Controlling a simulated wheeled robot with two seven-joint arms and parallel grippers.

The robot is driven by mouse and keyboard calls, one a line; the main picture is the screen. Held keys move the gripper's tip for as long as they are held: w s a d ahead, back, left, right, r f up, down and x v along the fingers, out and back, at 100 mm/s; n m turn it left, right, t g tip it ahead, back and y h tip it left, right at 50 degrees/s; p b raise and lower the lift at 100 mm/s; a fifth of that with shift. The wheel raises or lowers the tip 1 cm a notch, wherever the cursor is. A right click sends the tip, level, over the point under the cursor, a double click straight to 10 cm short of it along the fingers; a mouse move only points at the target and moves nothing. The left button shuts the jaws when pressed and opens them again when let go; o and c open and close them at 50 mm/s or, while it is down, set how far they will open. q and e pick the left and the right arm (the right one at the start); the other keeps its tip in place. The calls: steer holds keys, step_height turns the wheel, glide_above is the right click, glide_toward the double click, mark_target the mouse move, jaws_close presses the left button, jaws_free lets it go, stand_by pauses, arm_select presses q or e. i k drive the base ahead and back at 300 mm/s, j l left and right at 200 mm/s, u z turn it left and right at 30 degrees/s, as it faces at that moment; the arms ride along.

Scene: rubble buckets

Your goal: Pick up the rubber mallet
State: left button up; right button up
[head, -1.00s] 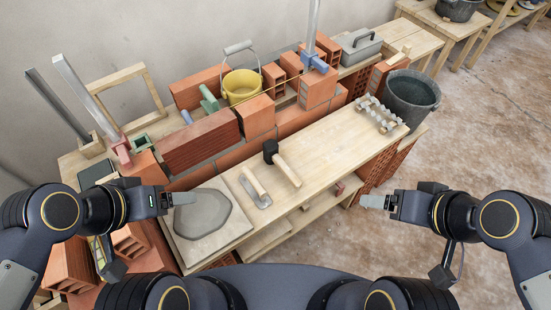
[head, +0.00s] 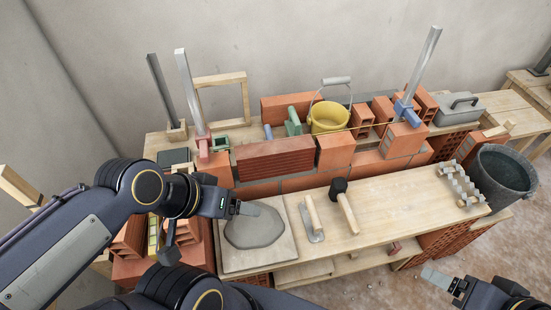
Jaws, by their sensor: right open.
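The rubber mallet (head: 344,205) lies on the wooden bench top, with a black head toward the brick wall and a pale wooden handle toward the front edge. It lies just right of a trowel (head: 312,219). My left gripper (head: 248,209) is over the mortar board, left of the mallet and apart from it; its jaw gap does not show clearly. My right gripper (head: 437,277) is open and empty at the lower right, off the front of the bench and apart from the mallet.
A mortar patch on a board (head: 283,252) lies left of the trowel. A low brick wall (head: 275,160) runs behind, with a yellow bucket (head: 328,118) beyond it. A dark bucket (head: 497,177) stands right.

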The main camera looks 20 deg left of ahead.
mark_target(339, 186)
steer(key=i+l, duration=0.3)
steer(key=l, duration=0.2)
steer(key=u, duration=1.75)
